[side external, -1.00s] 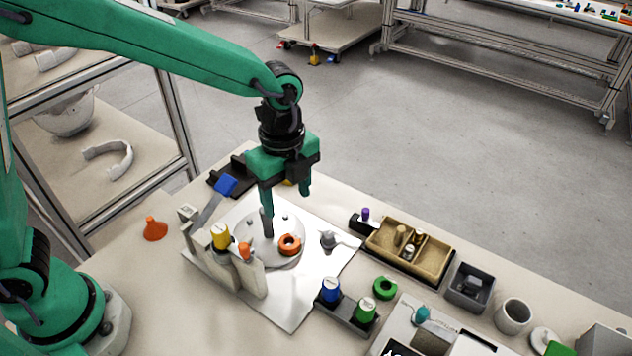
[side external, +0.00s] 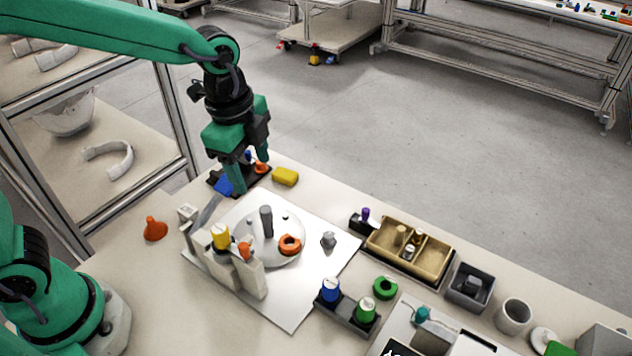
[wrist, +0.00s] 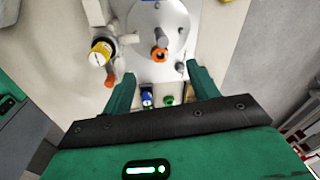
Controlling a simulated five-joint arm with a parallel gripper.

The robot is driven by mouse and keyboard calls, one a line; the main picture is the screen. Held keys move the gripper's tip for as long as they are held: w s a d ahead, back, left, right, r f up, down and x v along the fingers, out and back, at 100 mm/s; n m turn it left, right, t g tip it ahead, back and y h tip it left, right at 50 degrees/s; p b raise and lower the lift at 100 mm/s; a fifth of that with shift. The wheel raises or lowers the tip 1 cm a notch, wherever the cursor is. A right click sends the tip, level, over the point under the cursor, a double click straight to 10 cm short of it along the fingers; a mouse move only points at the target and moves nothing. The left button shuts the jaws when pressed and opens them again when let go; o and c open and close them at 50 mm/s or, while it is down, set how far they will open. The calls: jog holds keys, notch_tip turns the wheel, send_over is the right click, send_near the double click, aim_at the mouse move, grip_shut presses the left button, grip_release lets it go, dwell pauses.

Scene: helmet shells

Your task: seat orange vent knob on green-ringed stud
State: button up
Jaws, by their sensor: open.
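Several orange pieces show, and I cannot tell for sure which is the vent knob. A small orange knob (side external: 262,168) stands at the black holder by my gripper, next to a blue-topped piece. An orange ring (side external: 289,245) lies on the round plate beside a grey post (side external: 266,220); it shows in the wrist view (wrist: 159,55). An orange cap (side external: 245,250) is on the pale fixture. An orange cone (side external: 155,228) stands on the table's left. I cannot make out a green-ringed stud.
A yellow block (side external: 286,176) lies right of my gripper. A yellow-topped knob (side external: 221,237) stands on the fixture. Blue (side external: 330,289) and green (side external: 366,309) knobs share a dark rack. A green ring (side external: 385,288) lies near the tan divided tray (side external: 437,265).

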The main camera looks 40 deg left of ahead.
jog(key=s+a+r+n+t, duration=0.2)
jog(key=s+a+n, duration=0.4)
jog(key=n, duration=0.2)
jog(key=s+a+r+n+t, duration=0.2)
jog(key=s+a+r+n, duration=0.1)
jog(key=s+a+n, duration=0.3)
jog(key=shift+a+r+n+y, duration=0.3)
jog(key=shift+a+n, duration=0.2)
jog(key=shift+n, duration=0.4)
